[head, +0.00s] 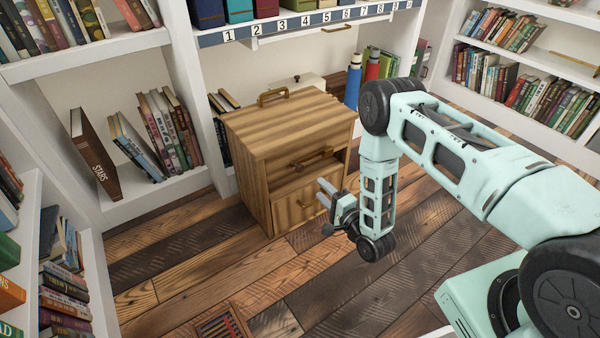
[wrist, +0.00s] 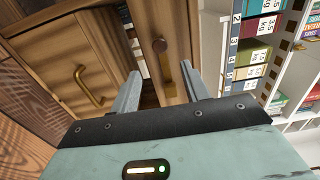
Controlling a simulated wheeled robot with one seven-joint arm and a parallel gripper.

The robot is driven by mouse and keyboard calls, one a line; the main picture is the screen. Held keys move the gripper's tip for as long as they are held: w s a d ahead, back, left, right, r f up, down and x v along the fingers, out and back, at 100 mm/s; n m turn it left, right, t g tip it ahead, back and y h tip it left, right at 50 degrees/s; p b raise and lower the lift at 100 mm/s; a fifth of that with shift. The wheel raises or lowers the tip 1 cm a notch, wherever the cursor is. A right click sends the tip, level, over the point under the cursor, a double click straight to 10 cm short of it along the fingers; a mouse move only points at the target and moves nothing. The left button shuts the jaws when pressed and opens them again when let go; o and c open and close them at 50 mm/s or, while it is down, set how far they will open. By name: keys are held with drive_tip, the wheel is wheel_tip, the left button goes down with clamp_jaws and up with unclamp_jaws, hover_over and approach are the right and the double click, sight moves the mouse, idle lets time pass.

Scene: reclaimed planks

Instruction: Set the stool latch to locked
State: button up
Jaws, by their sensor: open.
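The stool appears to be the striped wooden cabinet (head: 245,150) on the floor in front of the shelves. A brown bar (head: 313,158) that looks like its latch lies nearly level across its upper front. The wrist view shows the bar (wrist: 165,65) with a round pivot at its upper end. No locked or unlocked marking is readable. My gripper (head: 321,190) is open and empty, in front of the cabinet and below the bar in the head view. In the wrist view the bar appears between my two fingers (wrist: 160,72); contact cannot be told.
A lower front panel has a brass handle (head: 307,203), below a dark opening. Blue (head: 353,85) and red (head: 372,66) bottles stand behind. Bookshelves surround clear plank floor.

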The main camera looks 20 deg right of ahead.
sight(301, 170)
drive_tip(key=b+x, duration=0.3)
drive_tip(key=x, duration=0.9)
drive_tip(key=shift+w+a+b, duration=0.1)
drive_tip(key=shift+b, duration=0.2)
drive_tip(key=shift+f, duration=0.1)
clamp_jaws()
